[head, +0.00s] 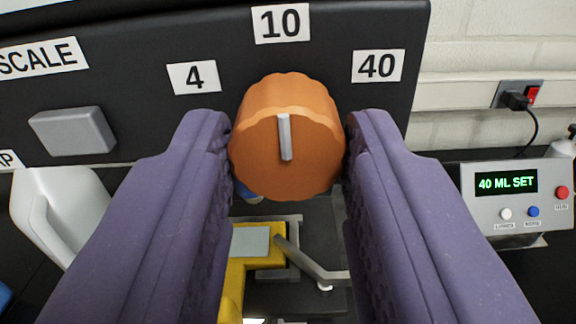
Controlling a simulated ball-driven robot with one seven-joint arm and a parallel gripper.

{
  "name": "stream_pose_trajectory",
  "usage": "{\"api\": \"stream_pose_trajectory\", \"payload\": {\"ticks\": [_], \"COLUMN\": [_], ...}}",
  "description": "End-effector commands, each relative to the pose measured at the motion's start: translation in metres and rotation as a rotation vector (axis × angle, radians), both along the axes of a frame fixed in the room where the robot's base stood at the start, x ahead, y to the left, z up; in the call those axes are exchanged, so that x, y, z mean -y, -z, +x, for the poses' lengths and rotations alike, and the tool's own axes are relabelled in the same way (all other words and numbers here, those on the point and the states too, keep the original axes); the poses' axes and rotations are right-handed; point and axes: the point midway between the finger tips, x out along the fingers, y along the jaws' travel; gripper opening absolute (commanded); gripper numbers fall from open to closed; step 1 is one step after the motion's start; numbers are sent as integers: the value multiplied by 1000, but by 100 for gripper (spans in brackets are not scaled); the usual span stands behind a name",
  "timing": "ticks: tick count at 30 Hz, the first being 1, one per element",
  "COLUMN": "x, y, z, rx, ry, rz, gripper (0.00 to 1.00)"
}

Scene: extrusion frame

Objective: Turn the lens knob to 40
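The lens knob (287,165) is a round orange dial with a scalloped edge, on the black panel in the head view. Its light grey pointer bar (285,137) stands nearly upright, its top toward the label 10 (281,23). Label 4 (194,77) is at upper left of the knob and label 40 (378,66) at upper right. My gripper (288,150) has one purple finger on each side of the knob. Both fingertips meet the knob's sides with no clear gap. The contact faces are hidden.
A grey block-shaped button (73,131) is on the panel at left, below a SCALE label (38,58). A device reading "40 ML SET" (507,183) stands at right. A yellow part (240,275) and a metal lever (312,265) lie below the knob, between my fingers.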

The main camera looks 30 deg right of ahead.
Motion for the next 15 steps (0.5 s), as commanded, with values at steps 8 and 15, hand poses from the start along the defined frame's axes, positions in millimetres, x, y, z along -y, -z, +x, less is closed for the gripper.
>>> {"api": "stream_pose_trajectory", "payload": {"ticks": [8, 15], "x": [0, 0], "y": [1, 2], "z": [0, 0], "rx": [15, 83], "ry": [0, 0], "rz": [21, 121], "gripper": [6, 6]}}
